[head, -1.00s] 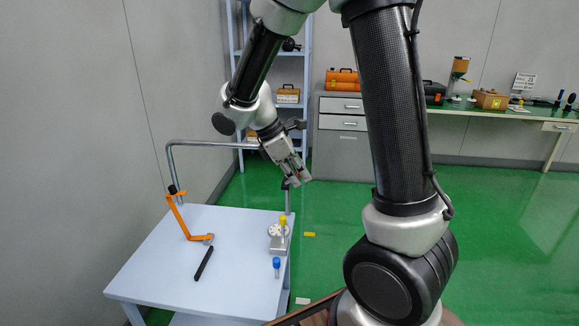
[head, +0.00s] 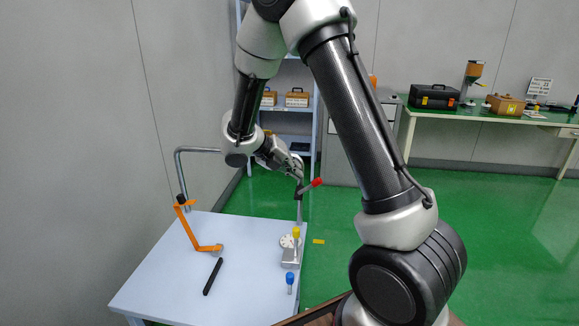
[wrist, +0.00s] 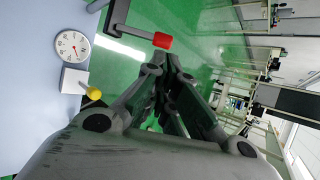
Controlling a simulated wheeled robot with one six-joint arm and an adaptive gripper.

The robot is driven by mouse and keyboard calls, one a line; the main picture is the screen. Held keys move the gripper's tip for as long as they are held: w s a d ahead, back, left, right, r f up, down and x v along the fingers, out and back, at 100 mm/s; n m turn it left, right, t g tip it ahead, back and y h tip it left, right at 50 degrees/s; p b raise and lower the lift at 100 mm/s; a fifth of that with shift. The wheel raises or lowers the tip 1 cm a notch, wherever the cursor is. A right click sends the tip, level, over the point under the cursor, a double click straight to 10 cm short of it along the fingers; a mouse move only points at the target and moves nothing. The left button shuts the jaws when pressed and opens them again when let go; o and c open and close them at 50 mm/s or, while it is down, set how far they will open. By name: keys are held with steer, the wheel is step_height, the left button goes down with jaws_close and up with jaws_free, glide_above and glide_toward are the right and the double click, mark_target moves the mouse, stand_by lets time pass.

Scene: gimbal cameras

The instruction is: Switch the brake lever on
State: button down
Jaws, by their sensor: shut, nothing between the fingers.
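A dark lever with a red grip (head: 316,183) sits on the upright post at the table's right edge, and looks like the brake lever. Its grip points right and slightly up in the head view. In the wrist view the red grip (wrist: 162,41) lies just beyond my fingertips. My gripper (head: 296,169) is close behind and above the lever; I cannot tell whether they touch. My gripper (wrist: 170,62) is shut and empty. An orange arm with a black knob (head: 197,229) stands at the table's left.
The pale blue table (head: 165,275) carries a block with a yellow knob (head: 296,233), a white dial gauge (wrist: 72,46), a blue-topped piece (head: 290,278) and a black bar (head: 212,276). A bent grey pipe (head: 182,165) rises behind.

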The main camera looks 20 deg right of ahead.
mark_target(315, 183)
steer(key=x, duration=0.8)
steer(key=shift+d+f, duration=0.25)
steer(key=shift+s+d+f, duration=0.45)
steer(key=shift+d+f, duration=0.1)
steer(key=shift+d, duration=0.1)
steer(key=shift+w+a+r, duration=0.1)
